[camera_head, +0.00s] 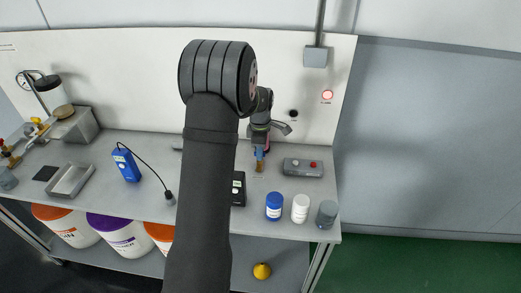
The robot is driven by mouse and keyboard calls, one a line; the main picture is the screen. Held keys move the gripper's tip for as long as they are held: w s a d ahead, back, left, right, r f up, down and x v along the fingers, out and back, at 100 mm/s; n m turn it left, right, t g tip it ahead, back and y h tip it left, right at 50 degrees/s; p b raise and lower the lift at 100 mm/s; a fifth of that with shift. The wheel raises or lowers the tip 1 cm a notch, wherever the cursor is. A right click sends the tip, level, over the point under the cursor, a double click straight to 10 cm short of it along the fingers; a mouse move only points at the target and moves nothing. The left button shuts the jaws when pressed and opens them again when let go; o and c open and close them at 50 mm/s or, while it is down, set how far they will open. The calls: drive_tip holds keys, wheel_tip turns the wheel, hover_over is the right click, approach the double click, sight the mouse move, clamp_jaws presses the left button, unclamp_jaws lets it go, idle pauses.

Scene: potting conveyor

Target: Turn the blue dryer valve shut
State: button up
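My gripper (260,146) points down at the back of the bench, right of my dark arm. A small blue piece (259,154) shows right at its fingertips, with a brass-coloured part (260,167) just below. I cannot tell whether this blue piece is the dryer valve or whether the fingers are touching it. The fingers are too small to tell open from shut. No other blue valve handle is clear in the view. My arm hides a strip of the bench and back panel.
A grey box with a red button (303,168) lies just right of my gripper. Blue-capped (274,207), white (300,208) and grey (327,214) containers stand at the front right. A blue meter (126,165) and a metal tray (71,180) are left. A red lamp (327,95) glows on the panel.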

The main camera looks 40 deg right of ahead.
wheel_tip(320, 180, up, 18)
drive_tip(key=shift+f, duration=0.25)
drive_tip(key=shift+f, duration=0.1)
idle(0.6)
wheel_tip(320, 180, down, 17)
drive_tip(key=shift+f, duration=0.2)
idle(0.4)
drive_tip(key=shift+r, duration=0.1)
